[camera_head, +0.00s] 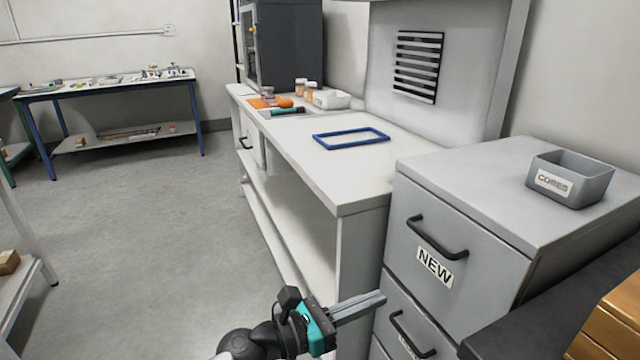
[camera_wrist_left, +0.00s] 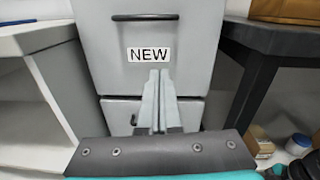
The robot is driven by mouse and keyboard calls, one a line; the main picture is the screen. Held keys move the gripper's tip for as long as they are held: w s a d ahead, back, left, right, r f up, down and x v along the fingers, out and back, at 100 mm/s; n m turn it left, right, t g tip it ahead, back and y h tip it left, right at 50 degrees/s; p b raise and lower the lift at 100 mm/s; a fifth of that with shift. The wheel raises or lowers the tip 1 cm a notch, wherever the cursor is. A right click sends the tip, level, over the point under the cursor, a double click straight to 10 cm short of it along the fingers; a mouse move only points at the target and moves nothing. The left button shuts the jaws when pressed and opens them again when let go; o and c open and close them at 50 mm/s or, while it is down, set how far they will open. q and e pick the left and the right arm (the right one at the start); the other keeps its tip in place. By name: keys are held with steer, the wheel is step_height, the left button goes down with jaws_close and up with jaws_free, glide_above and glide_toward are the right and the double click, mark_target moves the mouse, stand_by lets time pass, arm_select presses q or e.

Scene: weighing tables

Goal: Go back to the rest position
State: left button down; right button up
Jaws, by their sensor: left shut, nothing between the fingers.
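My left gripper (camera_head: 360,306) is at the bottom centre of the head view, with its grey fingers pointing right toward the cabinet. The fingers are shut together and empty. In the left wrist view the closed fingers (camera_wrist_left: 157,100) stand in front of the grey drawer cabinet (camera_wrist_left: 88,60), just below the white NEW label (camera_wrist_left: 152,54). I cannot tell whether the fingertips touch the drawer front. The drawers appear shut. My right gripper is not in view.
A grey CORES bin (camera_head: 572,184) sits on the cabinet top. A white bench (camera_head: 300,150) with a blue frame (camera_head: 351,138), orange items and jars stands beyond. A dark table (camera_head: 530,325) is at the lower right. Open floor (camera_head: 150,240) lies to the left.

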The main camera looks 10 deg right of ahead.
arm_select(q)
steer(key=w+a+f+n+t+y+p, duration=0.3)
steer(key=w+a+f+n+t+y, duration=0.2)
steer(key=a+f+n, duration=0.65)
steer(key=s+a+f+n+y+p, duration=0.1)
steer(key=s+a+f+n+y, duration=0.15)
steer(key=a+f+n, duration=0.4)
steer(key=s+a+f+n+y+p, duration=0.1)
steer(key=s+a+f+n+y, duration=0.2)
steer(key=n, duration=0.7)
steer(key=s+a+f+n+g+y+p, duration=0.1)
steer(key=s+a+f+n, duration=0.4)
steer(key=s, duration=0.6)
steer(key=s+a+f+n+g+y+p, duration=0.1)
steer(key=s+a+f+n+g+y, duration=0.2)
steer(key=s+f+n, duration=0.4)
steer(key=s+a+f+n+g+y+p, duration=0.2)
steer(key=s+a+f+n, duration=0.4)
steer(key=s, duration=0.9)
steer(key=g+y, duration=0.1)
steer(key=g, duration=0.1)
steer(key=shift+a+f+n+g, duration=0.3)
steer(key=shift+f+g, duration=0.1)
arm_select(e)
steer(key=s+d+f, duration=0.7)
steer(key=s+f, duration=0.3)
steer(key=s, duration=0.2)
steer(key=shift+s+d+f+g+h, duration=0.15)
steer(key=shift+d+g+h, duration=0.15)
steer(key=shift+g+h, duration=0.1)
